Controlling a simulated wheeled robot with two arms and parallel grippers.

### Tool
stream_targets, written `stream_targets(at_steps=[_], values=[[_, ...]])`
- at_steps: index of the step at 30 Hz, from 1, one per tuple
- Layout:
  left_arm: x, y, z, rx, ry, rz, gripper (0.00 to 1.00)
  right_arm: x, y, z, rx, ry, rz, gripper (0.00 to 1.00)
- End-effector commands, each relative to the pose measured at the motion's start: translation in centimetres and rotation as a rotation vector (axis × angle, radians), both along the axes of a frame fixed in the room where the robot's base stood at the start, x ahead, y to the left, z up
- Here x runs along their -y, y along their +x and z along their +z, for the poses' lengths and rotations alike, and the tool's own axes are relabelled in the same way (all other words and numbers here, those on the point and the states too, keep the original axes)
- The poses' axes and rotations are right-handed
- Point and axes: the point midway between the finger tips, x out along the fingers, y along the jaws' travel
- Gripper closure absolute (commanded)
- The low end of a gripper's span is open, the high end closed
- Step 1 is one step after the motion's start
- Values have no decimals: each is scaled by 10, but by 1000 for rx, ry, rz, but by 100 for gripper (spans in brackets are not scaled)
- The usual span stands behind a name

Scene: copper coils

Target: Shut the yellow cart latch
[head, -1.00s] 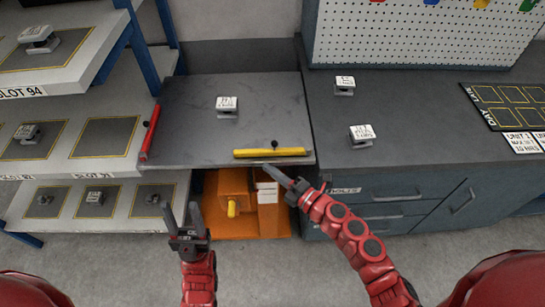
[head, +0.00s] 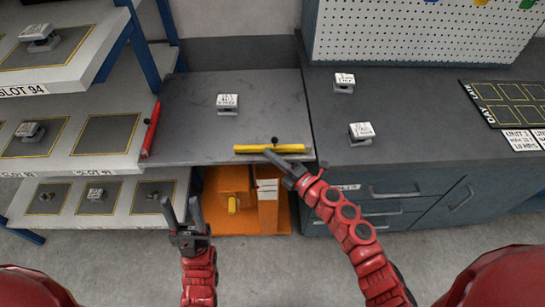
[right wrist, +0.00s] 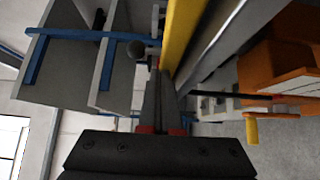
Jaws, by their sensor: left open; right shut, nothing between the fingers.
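The yellow latch (head: 270,148) is a bar lying along the front right edge of the grey cart top (head: 190,110), with a small black knob at its far side. It also shows in the right wrist view (right wrist: 178,35), running beside the fingertips. My right gripper (head: 268,153) is shut and empty, its tip at the near side of the yellow bar. I cannot tell whether it touches the bar. Its fingers show together in the right wrist view (right wrist: 158,95). My left gripper (head: 182,212) is open and empty, in front of the cart and low.
A red latch bar (head: 151,130) stands at the cart top's left edge. A labelled block (head: 228,104) sits on the cart top. Slotted shelves (head: 60,165) are at left, a grey workbench (head: 420,120) at right. An orange unit (head: 245,205) is below the cart top.

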Motion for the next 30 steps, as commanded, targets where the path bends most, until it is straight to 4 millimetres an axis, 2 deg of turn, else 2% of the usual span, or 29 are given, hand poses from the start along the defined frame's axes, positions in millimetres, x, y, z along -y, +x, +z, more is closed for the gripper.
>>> stream_targets(at_steps=[10,21,30], values=[[0,0,-15,0,0,0,50,-9,25,-3,1,2,-228,100],[0,0,-44,0,0,0,50,-6,56,-2,4,4,-491,100],[0,0,-57,0,0,0,50,-1,68,-1,1,0,-600,100]])
